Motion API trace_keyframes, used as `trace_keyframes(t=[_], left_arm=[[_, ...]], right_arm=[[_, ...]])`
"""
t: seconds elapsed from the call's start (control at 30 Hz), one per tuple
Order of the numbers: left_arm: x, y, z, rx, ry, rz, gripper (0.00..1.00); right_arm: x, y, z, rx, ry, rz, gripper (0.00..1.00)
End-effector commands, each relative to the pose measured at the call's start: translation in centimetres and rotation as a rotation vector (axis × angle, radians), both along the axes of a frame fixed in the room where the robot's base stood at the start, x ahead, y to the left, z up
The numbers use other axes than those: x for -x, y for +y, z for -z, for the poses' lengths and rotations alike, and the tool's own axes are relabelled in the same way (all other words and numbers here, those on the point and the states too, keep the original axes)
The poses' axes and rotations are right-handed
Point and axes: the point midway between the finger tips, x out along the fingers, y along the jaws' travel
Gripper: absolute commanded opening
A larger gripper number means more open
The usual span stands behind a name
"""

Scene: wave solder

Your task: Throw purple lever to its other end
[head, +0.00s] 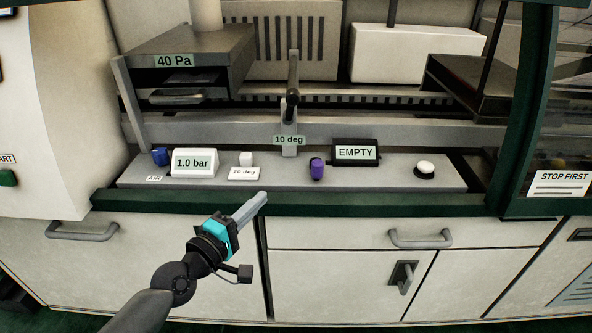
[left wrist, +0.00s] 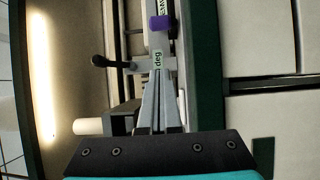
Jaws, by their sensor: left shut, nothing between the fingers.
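The purple lever (head: 317,169) is a short knob on the grey ledge, just left of the EMPTY display; it also shows near the top of the left wrist view (left wrist: 161,23). My left gripper (head: 262,197) is shut and empty, in front of the ledge, below and to the left of the lever and apart from it. Its closed fingers show in the left wrist view (left wrist: 160,100), pointing toward the ledge. My right gripper is in neither view.
A black-handled lever (head: 292,85) stands behind. Cabinet handles (head: 420,240) stick out below.

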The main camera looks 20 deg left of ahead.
Motion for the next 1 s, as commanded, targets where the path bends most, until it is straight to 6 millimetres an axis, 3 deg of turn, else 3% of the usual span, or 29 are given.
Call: trace_keyframes(t=[0.3,0.77,1.0], left_arm=[[-3.3,-0.8,-0.1,0.001,-0.003,-0.001,0.00],[-9.8,-2.5,0.0,-0.002,-0.001,0.000,0.00],[-11.2,-5.1,0.0,0.001,0.001,0.001,0.00]], right_arm=[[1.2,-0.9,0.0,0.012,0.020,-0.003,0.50],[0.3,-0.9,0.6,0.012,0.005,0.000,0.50],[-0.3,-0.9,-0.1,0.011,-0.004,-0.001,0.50]])
